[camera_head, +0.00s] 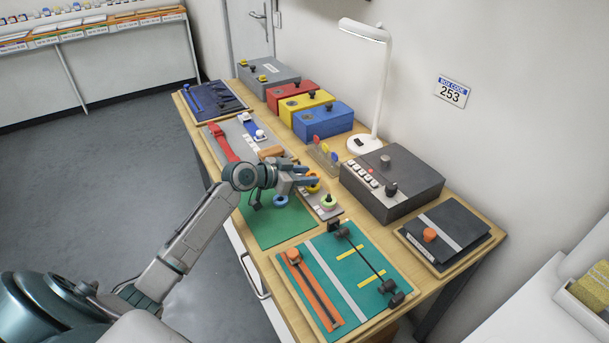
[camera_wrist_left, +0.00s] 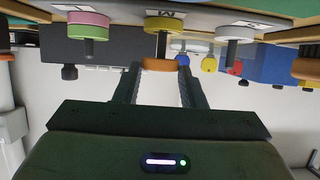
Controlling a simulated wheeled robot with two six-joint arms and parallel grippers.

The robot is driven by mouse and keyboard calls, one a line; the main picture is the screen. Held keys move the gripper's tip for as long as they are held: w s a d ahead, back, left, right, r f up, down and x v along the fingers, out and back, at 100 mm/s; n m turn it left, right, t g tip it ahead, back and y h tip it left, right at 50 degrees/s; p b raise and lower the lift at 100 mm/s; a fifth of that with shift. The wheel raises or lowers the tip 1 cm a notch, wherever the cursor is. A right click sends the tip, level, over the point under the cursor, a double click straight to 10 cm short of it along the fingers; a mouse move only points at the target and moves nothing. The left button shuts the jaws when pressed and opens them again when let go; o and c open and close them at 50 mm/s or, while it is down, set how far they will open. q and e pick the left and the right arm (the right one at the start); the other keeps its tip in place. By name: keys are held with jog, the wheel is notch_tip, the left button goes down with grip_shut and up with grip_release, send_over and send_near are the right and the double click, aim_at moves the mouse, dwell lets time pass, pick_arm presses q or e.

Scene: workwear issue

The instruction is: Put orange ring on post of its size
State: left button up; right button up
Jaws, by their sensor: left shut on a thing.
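My left gripper (camera_head: 306,178) is shut on the orange ring (camera_wrist_left: 158,64), which sits between its fingertips in the left wrist view. That view looks upside down. The board of posts (camera_head: 335,212) lies under the gripper in the head view. The middle post, marked M, carries a yellow ring (camera_wrist_left: 165,23) at its base. The orange ring is level with that post's free end; I cannot tell whether the tip is inside it. Another post holds a pink and green ring stack (camera_wrist_left: 88,25), and a third holds a white ring (camera_wrist_left: 235,33). My right gripper is out of view.
A blue ring (camera_head: 281,201) lies on the green mat (camera_head: 272,228) beside the board. A grey control box (camera_head: 395,185) and a white lamp (camera_head: 365,140) stand behind. A teal panel (camera_head: 345,270) lies in front. The mat's front part is clear.

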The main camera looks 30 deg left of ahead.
pick_arm(q)
jog(key=shift+f, duration=0.2)
dwell(0.3)
jog(key=o, duration=1.4)
notch_tip(320, 180, up, 7)
jog(key=p, duration=0.4)
dwell(0.5)
